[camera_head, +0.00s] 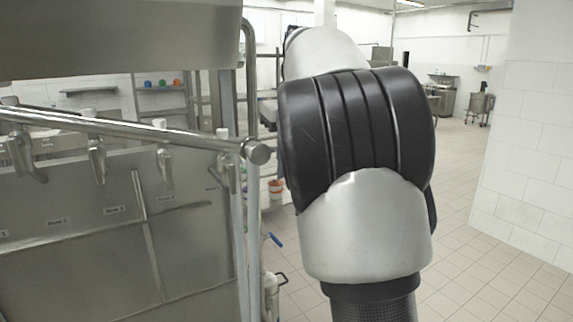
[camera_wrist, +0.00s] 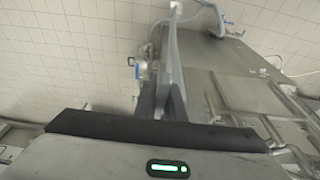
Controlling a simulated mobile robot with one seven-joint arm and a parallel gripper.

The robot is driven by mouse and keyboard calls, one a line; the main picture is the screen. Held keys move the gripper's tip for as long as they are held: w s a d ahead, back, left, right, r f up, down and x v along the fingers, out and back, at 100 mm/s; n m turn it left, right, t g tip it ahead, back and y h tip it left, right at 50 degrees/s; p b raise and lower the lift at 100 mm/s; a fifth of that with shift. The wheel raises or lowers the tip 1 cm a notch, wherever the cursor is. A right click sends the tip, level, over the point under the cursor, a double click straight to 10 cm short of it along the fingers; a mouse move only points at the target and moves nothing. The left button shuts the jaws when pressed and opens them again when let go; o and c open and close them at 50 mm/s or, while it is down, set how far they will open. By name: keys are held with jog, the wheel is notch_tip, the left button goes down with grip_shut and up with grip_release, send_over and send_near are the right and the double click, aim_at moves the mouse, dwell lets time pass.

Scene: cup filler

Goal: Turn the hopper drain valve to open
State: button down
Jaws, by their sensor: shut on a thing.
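My gripper (camera_wrist: 160,108) shows at the bottom middle of the wrist view, with its fingers pointing up the picture beside a grey metal post. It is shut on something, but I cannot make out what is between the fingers. In the head view my arm hides it. The hopper drain valve cannot be told for sure. A blue lever (camera_head: 273,239) shows beside the steel frame in the head view. Below it is a pale pipe fitting with a black handle (camera_head: 281,279). A similar fitting (camera_wrist: 143,70) shows just beyond my fingers in the wrist view.
A large steel vessel (camera_head: 120,40) fills the upper left of the head view. A steel rail (camera_head: 130,131) with several nozzles runs beneath it, and a steel post (camera_head: 252,200) stands near my arm. The tiled floor (camera_head: 480,280) on the right is clear.

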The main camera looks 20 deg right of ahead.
jog(key=c, duration=1.8)
grip_release()
jog(key=shift+c, duration=0.2)
jog(key=v, duration=1)
jog(key=shift+d+r, duration=0.1)
jog(key=shift+r, duration=0.15)
jog(key=shift+v, duration=0.8)
jog(key=shift+s, duration=0.1)
